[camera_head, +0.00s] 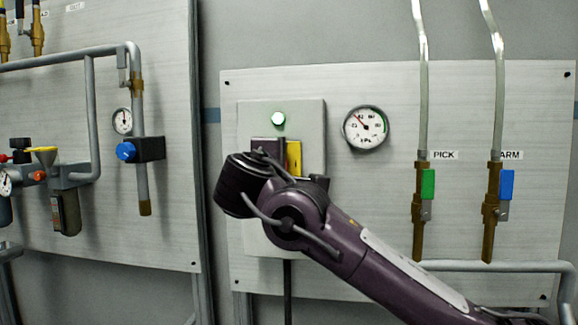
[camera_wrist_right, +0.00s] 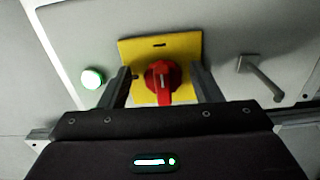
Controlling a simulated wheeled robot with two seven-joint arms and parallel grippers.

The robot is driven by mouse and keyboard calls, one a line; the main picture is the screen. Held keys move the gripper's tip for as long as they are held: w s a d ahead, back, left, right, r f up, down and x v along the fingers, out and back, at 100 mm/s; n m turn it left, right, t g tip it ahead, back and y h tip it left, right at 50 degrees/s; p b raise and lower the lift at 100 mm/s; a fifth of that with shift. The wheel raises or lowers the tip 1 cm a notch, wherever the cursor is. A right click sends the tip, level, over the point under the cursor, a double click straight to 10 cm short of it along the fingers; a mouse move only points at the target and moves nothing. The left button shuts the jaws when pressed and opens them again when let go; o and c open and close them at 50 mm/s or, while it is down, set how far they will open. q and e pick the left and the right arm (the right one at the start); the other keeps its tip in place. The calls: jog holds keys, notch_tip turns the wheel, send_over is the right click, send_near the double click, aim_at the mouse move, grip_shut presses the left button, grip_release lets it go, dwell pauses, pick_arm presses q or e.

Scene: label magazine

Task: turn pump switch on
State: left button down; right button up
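The pump switch is a red rotary knob (camera_wrist_right: 162,82) on a yellow plate (camera_wrist_right: 185,48) in the right wrist view. Its raised grip points toward the bottom of that picture. My right gripper (camera_wrist_right: 160,72) is open, with one finger on each side of the knob and a visible gap on both sides. In the head view my right wrist hides the knob, and only a strip of the yellow plate (camera_head: 294,158) shows. A lit green lamp (camera_head: 278,118) is above the plate on the grey switch box (camera_head: 310,112). My left gripper is in neither view.
A round gauge (camera_head: 366,128) is right of the box. Farther right are the PICK valve (camera_head: 428,184) with a green handle and the ARM valve (camera_head: 506,185) with a blue handle. A left panel carries pipes and a blue knob (camera_head: 126,151). A grey handle (camera_wrist_right: 258,78) juts from the box.

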jog(key=shift+a, duration=0.1)
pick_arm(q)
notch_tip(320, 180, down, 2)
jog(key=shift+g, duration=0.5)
pick_arm(e)
jog(key=s+a, duration=0.1)
jog(key=s, duration=0.6)
jog(key=shift+s+a, duration=0.15)
jog(key=shift+s, duration=0.15)
